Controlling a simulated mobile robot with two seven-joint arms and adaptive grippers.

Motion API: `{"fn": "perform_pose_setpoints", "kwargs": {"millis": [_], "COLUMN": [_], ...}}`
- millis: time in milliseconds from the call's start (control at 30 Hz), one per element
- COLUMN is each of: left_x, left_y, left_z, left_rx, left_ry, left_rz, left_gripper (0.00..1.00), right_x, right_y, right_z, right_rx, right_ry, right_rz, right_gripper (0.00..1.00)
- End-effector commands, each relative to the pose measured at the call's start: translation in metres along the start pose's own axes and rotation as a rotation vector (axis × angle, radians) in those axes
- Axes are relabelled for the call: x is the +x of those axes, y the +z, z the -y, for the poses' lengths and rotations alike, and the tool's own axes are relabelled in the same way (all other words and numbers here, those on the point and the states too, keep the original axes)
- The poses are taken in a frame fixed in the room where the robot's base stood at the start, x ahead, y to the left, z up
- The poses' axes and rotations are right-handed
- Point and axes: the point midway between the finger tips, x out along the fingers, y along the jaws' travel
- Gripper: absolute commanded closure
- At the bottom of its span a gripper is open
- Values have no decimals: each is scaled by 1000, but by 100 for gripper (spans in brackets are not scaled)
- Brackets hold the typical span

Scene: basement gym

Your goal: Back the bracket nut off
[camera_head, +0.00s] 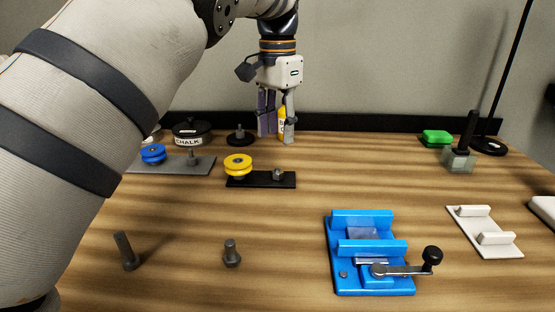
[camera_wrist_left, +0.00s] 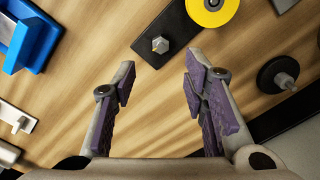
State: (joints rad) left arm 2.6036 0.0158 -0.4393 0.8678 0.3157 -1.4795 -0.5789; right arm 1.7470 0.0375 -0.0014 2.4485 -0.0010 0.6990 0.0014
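A hex nut on a short stud (camera_head: 277,175) sits at the right end of a black bracket plate (camera_head: 262,184), beside a yellow wheel (camera_head: 238,165). In the left wrist view the nut (camera_wrist_left: 160,45) lies ahead of the fingers, slightly left of the gap between them. My left gripper (camera_head: 276,140) points down behind and above the black plate, apart from the nut. Its purple-padded fingers (camera_wrist_left: 165,90) are spread with nothing between them. A grey plate (camera_head: 205,166) with a blue wheel (camera_head: 153,153) and an upright stud stands to the left. My right gripper is not in view.
A blue vise (camera_head: 345,278) with a crank handle stands front right. Two loose bolts, one (camera_head: 231,255) near the middle, stand at the front left. A chalk tin (camera_head: 190,133) is at the back, with a green block (camera_head: 437,137) back right. The central wood is clear.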

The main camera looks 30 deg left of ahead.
Motion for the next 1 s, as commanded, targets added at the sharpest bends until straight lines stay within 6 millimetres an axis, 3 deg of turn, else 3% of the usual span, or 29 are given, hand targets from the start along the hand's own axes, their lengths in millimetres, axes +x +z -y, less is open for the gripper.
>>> {"fn": "perform_pose_setpoints", "kwargs": {"millis": [200, 333, 700, 900, 1000], "left_x": [55, 78, 90, 89, 89], "left_y": [1, 1, 0, 0, 0], "left_z": [0, 0, 0, 0, 0], "left_rx": [-1, -1, 0, -1, -1], "left_ry": [0, 0, -1, -1, -1], "left_rz": [2, 1, -1, -1, -1], "left_gripper": [60, 60, 60, 100, 100], "right_x": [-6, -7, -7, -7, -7], "right_y": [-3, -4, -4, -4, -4], "right_z": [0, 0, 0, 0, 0], "right_rx": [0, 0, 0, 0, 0], "right_ry": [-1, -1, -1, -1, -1], "right_rz": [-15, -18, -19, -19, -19], "right_gripper": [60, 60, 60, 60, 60]}}
